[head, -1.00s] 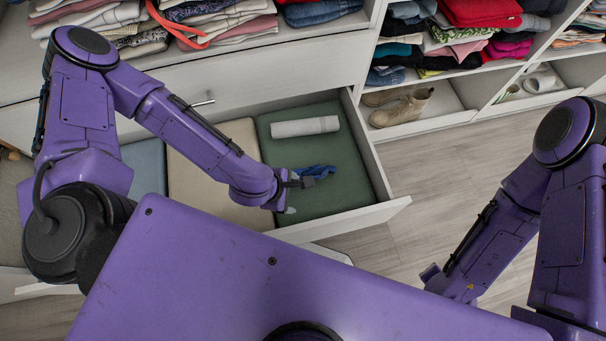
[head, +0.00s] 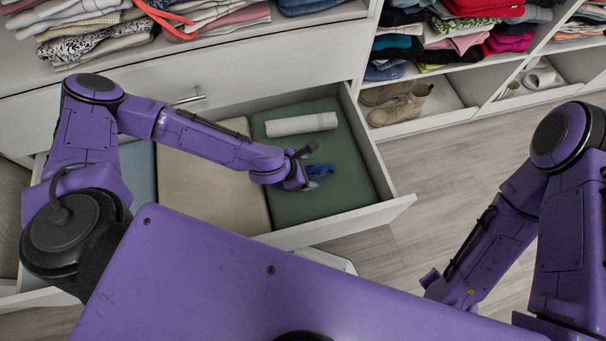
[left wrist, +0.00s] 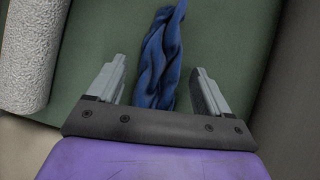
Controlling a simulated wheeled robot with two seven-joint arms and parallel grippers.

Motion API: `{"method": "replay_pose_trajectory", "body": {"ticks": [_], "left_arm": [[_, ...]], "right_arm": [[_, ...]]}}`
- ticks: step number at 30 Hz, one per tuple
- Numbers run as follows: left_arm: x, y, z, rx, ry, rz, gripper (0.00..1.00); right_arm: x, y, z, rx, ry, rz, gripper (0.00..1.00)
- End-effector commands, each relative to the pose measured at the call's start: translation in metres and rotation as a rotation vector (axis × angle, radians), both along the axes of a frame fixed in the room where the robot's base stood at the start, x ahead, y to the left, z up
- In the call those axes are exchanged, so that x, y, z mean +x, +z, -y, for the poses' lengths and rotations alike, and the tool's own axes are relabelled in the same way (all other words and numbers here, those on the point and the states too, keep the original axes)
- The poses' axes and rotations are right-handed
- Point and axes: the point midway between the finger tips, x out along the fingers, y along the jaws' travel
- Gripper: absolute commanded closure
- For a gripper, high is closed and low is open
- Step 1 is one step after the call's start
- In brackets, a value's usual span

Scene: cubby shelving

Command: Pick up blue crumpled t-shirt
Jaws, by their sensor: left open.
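The blue crumpled t-shirt (head: 321,170) lies on the green folded cloth (head: 345,195) in the open drawer. In the head view my left gripper (head: 309,170) is over it and partly hides it. In the left wrist view the t-shirt (left wrist: 162,55) is a twisted dark blue bundle that runs between the two fingers of my left gripper (left wrist: 158,75). The fingers are apart, one on each side, with a gap between each finger and the cloth. My right arm shows at the right of the head view, but its fingers are not visible.
A white rolled towel (head: 302,124) lies on the green cloth; it is at the left in the wrist view (left wrist: 30,50). The drawer's front wall (head: 345,221) and right wall are close. Beige cloth (head: 215,180) lies to the left. Boots (head: 402,105) stand in a cubby.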

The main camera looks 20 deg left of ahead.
Motion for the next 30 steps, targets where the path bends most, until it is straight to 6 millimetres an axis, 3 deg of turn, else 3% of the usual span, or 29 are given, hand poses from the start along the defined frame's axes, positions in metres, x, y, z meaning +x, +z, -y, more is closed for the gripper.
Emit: {"method": "replay_pose_trajectory", "body": {"ticks": [4,5,10,22,26,30], "left_arm": [[0.000,0.001,0.000,-0.001,0.000,0.001,0.21],[0.000,0.001,0.000,0.000,-0.001,0.000,0.27],[0.000,0.001,0.000,0.000,-0.001,0.000,0.82],[0.001,0.010,0.000,0.000,-0.001,0.003,0.83],[0.001,0.035,0.001,-0.002,-0.003,0.006,0.83],[-0.025,0.072,-0.013,-0.003,0.001,0.003,0.83]], "right_arm": [[0.000,0.001,0.000,0.000,0.000,0.000,0.57],[0.000,0.001,0.000,0.000,0.000,0.000,0.57],[0.000,0.001,0.000,0.000,0.000,0.000,0.57],[0.000,0.004,0.000,0.000,0.000,0.000,0.57],[0.000,0.011,0.000,0.000,0.000,0.000,0.57],[0.000,0.022,0.000,0.000,0.000,0.000,0.57]]}}
